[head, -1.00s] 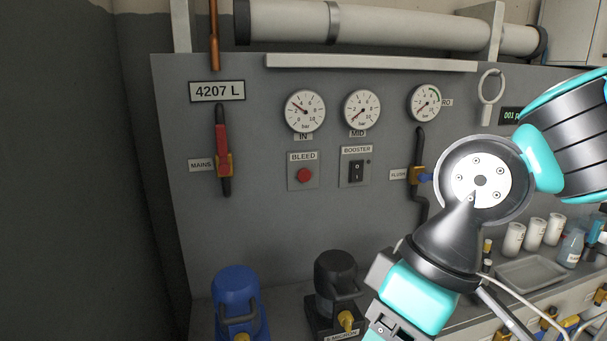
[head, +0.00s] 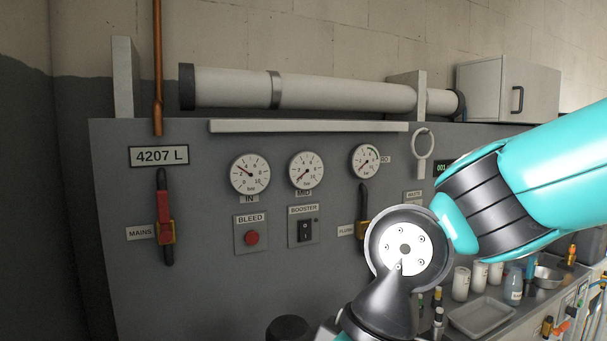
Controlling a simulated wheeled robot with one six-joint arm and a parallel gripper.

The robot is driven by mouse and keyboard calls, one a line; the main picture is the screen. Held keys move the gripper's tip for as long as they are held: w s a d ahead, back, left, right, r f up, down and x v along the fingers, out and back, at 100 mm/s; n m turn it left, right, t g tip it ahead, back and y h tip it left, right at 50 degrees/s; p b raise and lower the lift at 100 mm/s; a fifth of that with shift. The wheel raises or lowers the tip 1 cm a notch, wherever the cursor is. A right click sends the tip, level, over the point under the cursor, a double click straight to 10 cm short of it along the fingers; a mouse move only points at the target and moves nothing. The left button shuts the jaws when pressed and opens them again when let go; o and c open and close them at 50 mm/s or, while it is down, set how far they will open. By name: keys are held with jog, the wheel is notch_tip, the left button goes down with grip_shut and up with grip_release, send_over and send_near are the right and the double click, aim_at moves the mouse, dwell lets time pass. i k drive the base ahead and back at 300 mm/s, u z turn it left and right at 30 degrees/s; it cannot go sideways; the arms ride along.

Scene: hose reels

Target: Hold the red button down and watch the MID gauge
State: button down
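The red button (head: 252,238) sits on the grey BLEED plate on the panel, and nothing touches it. The MID gauge (head: 306,170) is the middle of three round dials, above and right of the button. Its needle points to the lower left, near the low end of the scale. My arm comes in from the right and its wrist hangs to the right of the button, apart from the panel's BLEED plate. My gripper is below the picture's bottom edge, so its fingers do not show.
The IN gauge (head: 250,173) and a third gauge (head: 366,161) flank MID. The BOOSTER switch (head: 305,231) is right of the button. The MAINS lever (head: 164,217) is at left. A tray (head: 482,317) and white cups stand on the bench at right.

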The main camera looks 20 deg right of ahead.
aim_at(252, 238)
jog(key=k, duration=0.65)
jog(key=z, duration=0.55)
jog(key=i, duration=0.5)
jog(key=z, duration=0.5)
jog(key=i, duration=1.1)
jog(key=u, duration=0.6)
